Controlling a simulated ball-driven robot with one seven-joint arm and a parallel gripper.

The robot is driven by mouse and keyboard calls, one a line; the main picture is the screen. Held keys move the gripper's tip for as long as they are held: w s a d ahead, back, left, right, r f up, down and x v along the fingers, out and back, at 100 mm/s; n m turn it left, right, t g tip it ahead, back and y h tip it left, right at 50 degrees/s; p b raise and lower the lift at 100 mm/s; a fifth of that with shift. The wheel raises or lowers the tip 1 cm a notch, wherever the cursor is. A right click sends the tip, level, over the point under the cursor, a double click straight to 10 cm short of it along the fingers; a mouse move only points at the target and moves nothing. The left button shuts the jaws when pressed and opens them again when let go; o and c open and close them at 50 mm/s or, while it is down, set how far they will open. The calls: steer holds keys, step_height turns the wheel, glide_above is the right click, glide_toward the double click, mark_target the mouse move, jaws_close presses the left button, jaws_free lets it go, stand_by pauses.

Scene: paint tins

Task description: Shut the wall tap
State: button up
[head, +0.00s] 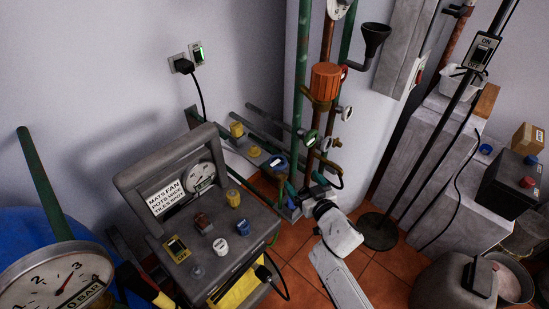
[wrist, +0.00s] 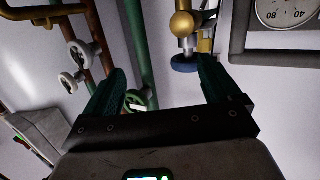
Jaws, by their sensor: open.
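A brass tap body (wrist: 182,24) with a blue round handle (wrist: 185,63) shows near the top middle of the wrist view, beside the right finger. I cannot tell for sure that it is the wall tap. The blue handle appears between the fingertips' lines, nearer the right one; contact cannot be told. In the head view my gripper (head: 305,191) is low by the pipes, its fingers mostly unclear.
Green and copper pipes carry a green handwheel (head: 311,137), pale handwheels (head: 346,113) and an orange cylinder (head: 325,81). A grey control console (head: 210,225) stands at left of my arm. A black stand (head: 379,232) is at right. Some tiled floor (head: 300,262) is clear.

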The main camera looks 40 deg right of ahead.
mark_target(275, 160)
steer(key=w+t+y, duration=0.1)
steer(key=w, duration=0.3)
steer(key=w+n+t+y+b, duration=0.1)
steer(key=w, duration=0.3)
steer(key=w+r+n+y, duration=0.1)
steer(key=w, duration=0.3)
steer(key=shift+w+a+t+b, duration=0.1)
steer(key=shift+w+t+b, duration=0.05)
steer(key=shift+t+b, duration=0.2)
steer(key=shift+c, duration=0.2)
steer(key=c, duration=0.9)
